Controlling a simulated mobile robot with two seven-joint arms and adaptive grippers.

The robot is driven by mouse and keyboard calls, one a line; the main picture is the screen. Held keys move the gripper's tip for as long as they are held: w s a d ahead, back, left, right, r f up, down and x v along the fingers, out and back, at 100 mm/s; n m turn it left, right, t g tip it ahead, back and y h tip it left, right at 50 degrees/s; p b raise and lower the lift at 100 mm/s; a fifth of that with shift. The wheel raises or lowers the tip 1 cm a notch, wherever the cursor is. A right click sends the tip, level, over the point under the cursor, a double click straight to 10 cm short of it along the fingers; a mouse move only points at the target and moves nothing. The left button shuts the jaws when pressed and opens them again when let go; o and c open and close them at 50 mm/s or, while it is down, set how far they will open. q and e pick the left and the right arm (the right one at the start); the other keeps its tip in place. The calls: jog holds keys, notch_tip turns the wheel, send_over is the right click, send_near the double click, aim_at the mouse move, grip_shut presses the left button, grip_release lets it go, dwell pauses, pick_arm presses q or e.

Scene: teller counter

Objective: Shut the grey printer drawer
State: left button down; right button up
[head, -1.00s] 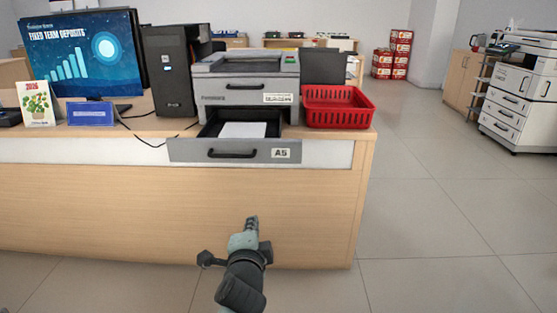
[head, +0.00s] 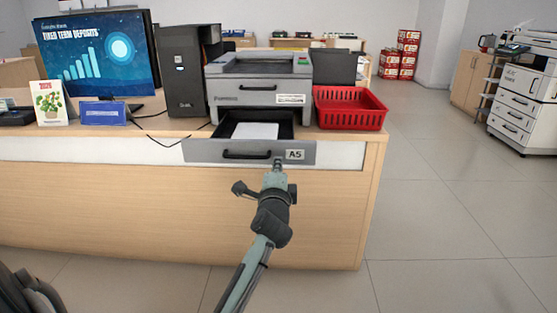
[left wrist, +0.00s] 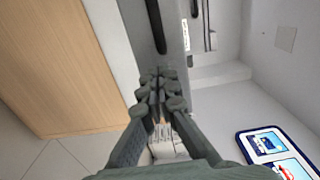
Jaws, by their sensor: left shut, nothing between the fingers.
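The grey printer drawer (head: 205,153) is pulled out of the lower part of the printer (head: 226,98) and juts over the counter's front edge. White paper (head: 256,131) lies in it. Its front has a black handle (head: 247,155) and an A5 label (head: 295,155). My left gripper (head: 278,164) is shut and empty, its tips at the drawer front's lower edge, just below the label. In the left wrist view the shut fingers (left wrist: 158,85) point at the grey drawer front (left wrist: 140,35), beside its handle (left wrist: 155,25). I cannot tell whether they touch it. My right gripper is not in view.
A red basket (head: 350,108) stands right of the printer on the counter (head: 130,205). A black computer tower (head: 180,75), a monitor (head: 98,60) and a blue sign (head: 103,113) stand to the left.

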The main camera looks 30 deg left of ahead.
pick_arm(q)
jog(key=shift+x, duration=1.3)
